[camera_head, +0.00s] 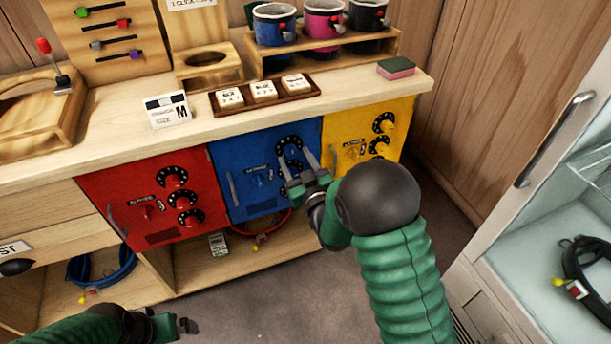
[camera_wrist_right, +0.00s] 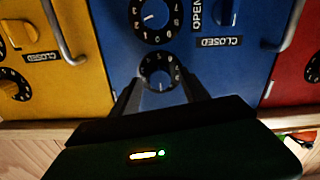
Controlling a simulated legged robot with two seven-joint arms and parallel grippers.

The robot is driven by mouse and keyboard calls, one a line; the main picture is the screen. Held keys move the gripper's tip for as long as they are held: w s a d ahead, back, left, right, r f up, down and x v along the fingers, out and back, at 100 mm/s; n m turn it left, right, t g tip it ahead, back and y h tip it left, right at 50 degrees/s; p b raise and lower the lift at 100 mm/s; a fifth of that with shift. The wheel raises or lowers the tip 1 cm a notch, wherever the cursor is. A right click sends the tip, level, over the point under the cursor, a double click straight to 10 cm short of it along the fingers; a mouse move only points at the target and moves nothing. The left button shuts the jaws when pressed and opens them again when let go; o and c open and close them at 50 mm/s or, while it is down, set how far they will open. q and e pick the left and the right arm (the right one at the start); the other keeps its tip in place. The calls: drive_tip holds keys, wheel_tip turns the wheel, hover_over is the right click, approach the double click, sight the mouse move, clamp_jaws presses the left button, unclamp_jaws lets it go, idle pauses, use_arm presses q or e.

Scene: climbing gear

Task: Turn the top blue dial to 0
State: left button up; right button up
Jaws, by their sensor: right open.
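The blue panel (camera_head: 231,162) is the middle door under the counter. Its top blue dial (camera_head: 289,145) is a black numbered ring with a blue centre; it also shows in the right wrist view (camera_wrist_right: 160,72), which is upside down. My right gripper (camera_head: 294,156) is open, its fingers pointing at the panel. In the right wrist view its fingers (camera_wrist_right: 160,83) stand either side of the top dial's lower-pictured edge; I cannot tell whether they touch it. A second blue dial (camera_wrist_right: 156,16) shows there too. My left gripper (camera_head: 187,326) is low at the left, its opening unclear.
A red panel (camera_head: 103,188) with dials is at the left, and a yellow panel (camera_head: 340,127) at the right. A blue door handle (camera_head: 233,188) sticks out. The counter (camera_head: 120,132) holds blocks, cups and a sponge (camera_head: 396,68). A glass-door cabinet (camera_head: 480,237) stands at the right.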

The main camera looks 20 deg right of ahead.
drive_tip(key=s+p, duration=0.9)
drive_tip(key=s, duration=0.6)
drive_tip(key=shift+s+d, duration=0.3)
drive_tip(key=shift+w, duration=0.1)
